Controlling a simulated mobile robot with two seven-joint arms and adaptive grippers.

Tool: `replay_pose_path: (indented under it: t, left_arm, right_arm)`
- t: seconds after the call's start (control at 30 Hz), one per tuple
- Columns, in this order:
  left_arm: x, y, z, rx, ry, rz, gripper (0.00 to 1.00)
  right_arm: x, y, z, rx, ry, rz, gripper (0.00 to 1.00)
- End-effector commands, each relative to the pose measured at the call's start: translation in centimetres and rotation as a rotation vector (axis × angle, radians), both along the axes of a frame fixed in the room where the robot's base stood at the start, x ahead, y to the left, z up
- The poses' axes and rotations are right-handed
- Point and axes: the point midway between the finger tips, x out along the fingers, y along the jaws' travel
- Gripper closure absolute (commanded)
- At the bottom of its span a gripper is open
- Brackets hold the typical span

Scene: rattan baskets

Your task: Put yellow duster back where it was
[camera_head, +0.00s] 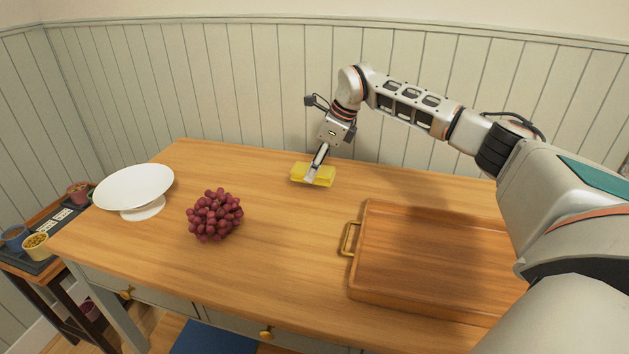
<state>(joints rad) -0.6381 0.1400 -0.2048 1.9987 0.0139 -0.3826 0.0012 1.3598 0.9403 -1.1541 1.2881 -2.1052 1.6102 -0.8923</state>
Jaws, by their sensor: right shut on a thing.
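The yellow duster (299,174) is a flat yellow block at the back middle of the wooden table. My right gripper (313,174) reaches down from the right and is shut on the duster. The duster is at or just above the tabletop; I cannot tell whether it touches. The gripper hides part of its middle. My left gripper is not in view.
Red grapes (215,214) lie left of the middle of the table (285,255). A white footed plate (134,187) stands at the left edge. A wooden tray (425,255) with a brass handle fills the right front. The table between grapes and tray is clear.

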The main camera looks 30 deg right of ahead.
Motion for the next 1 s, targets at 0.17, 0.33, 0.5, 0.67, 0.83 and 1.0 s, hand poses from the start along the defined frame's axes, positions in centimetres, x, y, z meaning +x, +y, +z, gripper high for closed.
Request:
replay_pose_path:
  t: [0.17,0.33,0.5,0.67,0.83,1.0]
  left_arm:
    - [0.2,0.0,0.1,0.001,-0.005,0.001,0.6]
    - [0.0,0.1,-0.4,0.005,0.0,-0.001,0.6]
    - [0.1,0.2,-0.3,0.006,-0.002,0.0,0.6]
    - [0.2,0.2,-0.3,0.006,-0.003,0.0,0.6]
    - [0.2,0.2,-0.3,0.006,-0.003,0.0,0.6]
    - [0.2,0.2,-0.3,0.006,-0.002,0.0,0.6]
  right_arm:
    - [0.0,0.0,-1.5,0.001,0.002,0.001,0.73]
    - [0.0,0.1,-4.0,0.001,0.002,0.0,0.73]
    - [0.0,0.1,-4.3,0.0,-0.002,0.001,0.73]
    - [0.0,0.1,-4.3,0.0,-0.002,0.001,0.73]
    - [0.0,0.1,-4.6,0.001,-0.001,0.0,0.43]
    - [0.0,0.1,-4.6,0.0,-0.001,0.001,0.39]
